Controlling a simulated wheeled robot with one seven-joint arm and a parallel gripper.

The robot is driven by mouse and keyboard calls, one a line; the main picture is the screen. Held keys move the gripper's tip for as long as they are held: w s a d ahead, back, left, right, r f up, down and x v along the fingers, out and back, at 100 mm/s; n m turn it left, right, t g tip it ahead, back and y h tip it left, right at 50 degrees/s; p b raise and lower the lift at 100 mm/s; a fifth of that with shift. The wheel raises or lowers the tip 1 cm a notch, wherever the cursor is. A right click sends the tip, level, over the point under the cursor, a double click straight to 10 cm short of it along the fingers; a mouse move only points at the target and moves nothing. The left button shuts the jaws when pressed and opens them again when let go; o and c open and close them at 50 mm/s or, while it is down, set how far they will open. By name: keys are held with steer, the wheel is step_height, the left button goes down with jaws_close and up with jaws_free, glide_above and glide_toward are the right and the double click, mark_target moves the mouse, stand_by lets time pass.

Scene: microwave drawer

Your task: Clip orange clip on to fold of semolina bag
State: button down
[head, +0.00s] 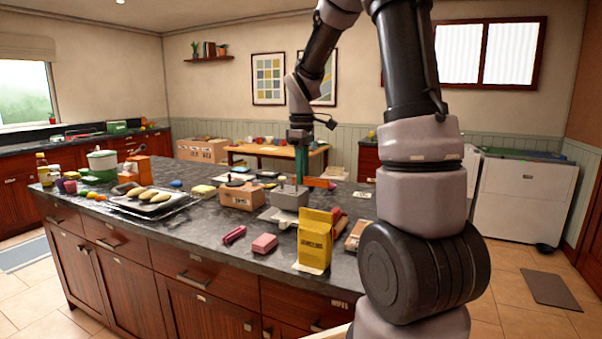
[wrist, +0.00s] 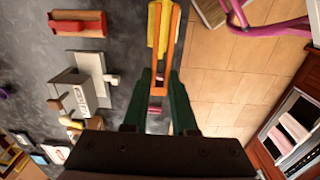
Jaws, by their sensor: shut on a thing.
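The yellow semolina bag (head: 314,242) stands upright near the front edge of the dark counter. Its top shows in the wrist view (wrist: 153,25), beyond my fingertips. My gripper (head: 301,178), with green fingers, points down over the counter behind the bag in the head view. In the wrist view my gripper (wrist: 161,76) is shut on the orange clip (wrist: 174,38), whose long orange arms extend toward the bag's top. The clip overlaps the bag in that view; I cannot tell whether they touch. The bag's fold is not clear.
A grey box-shaped object (head: 289,198) stands behind the bag, with a cardboard box (head: 240,196) to its left. Pink blocks (head: 264,244) lie left of the bag. A tray (head: 150,205) and several foods crowd the left counter. Tiled floor (wrist: 225,90) lies beyond the edge.

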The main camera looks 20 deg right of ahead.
mark_target(302, 208)
steer(key=shift+f, duration=0.1)
steer(key=shift+f, duration=3.15)
steer(key=shift+f, duration=1.55)
stand_by(0.7)
steer(key=shift+c, duration=0.7)
jaws_free()
steer(key=shift+r, duration=0.1)
steer(key=shift+r, duration=3.9)
